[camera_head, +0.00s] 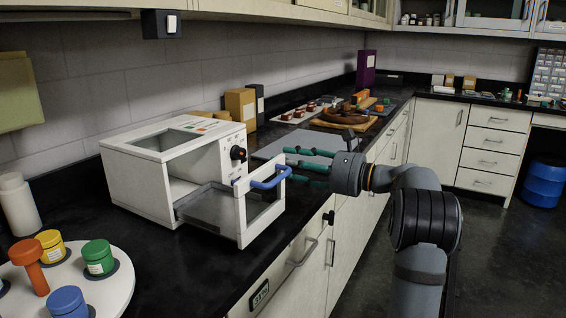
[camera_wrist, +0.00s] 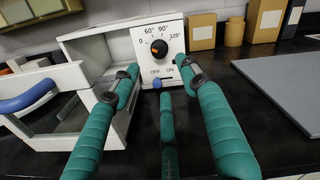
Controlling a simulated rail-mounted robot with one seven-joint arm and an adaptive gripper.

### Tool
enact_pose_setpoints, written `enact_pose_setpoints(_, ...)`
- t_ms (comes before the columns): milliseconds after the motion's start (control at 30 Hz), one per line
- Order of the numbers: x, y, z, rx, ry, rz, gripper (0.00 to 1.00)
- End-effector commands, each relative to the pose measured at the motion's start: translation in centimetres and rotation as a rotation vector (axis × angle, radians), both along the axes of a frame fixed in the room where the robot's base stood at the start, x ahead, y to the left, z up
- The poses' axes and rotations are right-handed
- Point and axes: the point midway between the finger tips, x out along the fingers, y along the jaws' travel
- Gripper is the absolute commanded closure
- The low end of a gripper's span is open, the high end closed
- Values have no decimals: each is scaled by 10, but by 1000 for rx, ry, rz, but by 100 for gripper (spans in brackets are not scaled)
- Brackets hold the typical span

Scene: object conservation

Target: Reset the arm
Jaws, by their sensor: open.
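My gripper (camera_head: 295,164) has teal fingers and is stretched out over the counter, just right of the white oven's open door. In the wrist view my gripper (camera_wrist: 160,82) has its fingers spread with nothing between them. The white oven (camera_head: 135,185) stands on the black counter with its door (camera_head: 241,210) open and a grey tray inside. The blue door handle (camera_head: 271,178) is close to the fingertips in the head view. In the wrist view the oven's dial (camera_wrist: 159,47) and blue switch (camera_wrist: 157,84) show beyond the fingers, apart from them.
A white round stand (camera_head: 105,297) with coloured jars is at the front left. A grey mat (camera_head: 305,142) lies behind my gripper. Boxes (camera_head: 240,108) stand along the wall, and a board with several items (camera_head: 345,123) lies farther back.

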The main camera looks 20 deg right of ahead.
Motion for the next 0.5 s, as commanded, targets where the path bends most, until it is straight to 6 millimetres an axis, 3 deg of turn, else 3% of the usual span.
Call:
enact_pose_setpoints(267,3,3,0,0,0,1,55)
enact_pose_setpoints(500,27,29,-1,1,-1,4,55)
